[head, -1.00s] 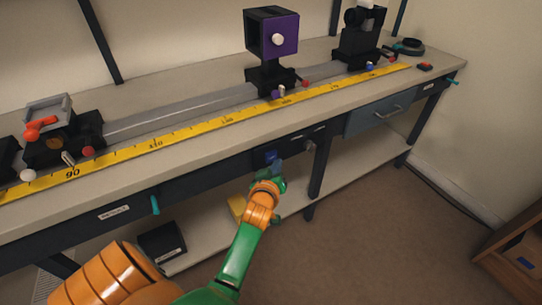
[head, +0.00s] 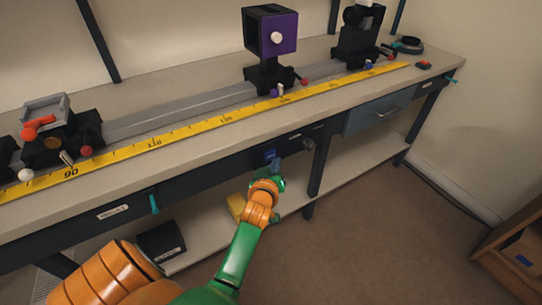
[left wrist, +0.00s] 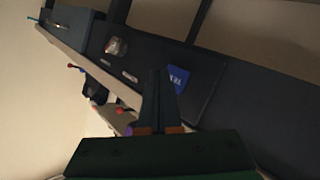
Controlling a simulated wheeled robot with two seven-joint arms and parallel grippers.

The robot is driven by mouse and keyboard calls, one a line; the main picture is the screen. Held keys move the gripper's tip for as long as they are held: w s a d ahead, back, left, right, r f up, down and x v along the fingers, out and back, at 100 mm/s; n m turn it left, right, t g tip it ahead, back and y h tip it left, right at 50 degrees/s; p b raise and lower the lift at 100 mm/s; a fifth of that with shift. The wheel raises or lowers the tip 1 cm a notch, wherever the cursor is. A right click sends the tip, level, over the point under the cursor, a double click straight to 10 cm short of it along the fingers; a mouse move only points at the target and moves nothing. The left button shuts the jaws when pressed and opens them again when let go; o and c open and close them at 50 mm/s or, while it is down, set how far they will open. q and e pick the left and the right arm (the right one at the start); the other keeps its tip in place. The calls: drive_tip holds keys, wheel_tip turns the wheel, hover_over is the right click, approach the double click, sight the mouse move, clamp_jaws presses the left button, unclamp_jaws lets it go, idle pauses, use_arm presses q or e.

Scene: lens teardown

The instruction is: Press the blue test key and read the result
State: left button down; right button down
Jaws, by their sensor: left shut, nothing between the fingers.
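The blue test key (head: 270,154) is on the dark front panel below the bench top. In the left wrist view the key (left wrist: 178,79) shows white letters, partly readable as "TE", just right of my fingertips. My left gripper (head: 277,164) is in front of the panel, just below and right of the key in the head view. In the left wrist view its fingers (left wrist: 158,72) are together with nothing between them. I cannot tell whether the tips touch the panel. No result readout is legible. My right gripper is not in view.
The bench top carries a rail with a yellow scale (head: 222,118), a purple-faced box (head: 283,35) and other mounts. A silver knob (left wrist: 116,46) sits on the panel near the key. A blue-grey drawer (head: 375,112) is further right. A lower shelf (head: 345,162) runs underneath.

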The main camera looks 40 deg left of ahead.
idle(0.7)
use_arm(q)
drive_tip(key=shift+w+a, duration=0.15)
drive_tip(key=shift+a, duration=0.25)
drive_tip(key=shift+w+a, duration=0.15)
drive_tip(key=shift+a, duration=0.2)
idle(0.5)
drive_tip(key=shift+d, duration=0.1)
drive_tip(key=shift+s+d+p, duration=0.3)
drive_tip(key=shift+d+p, duration=0.15)
drive_tip(key=shift+d, duration=0.2)
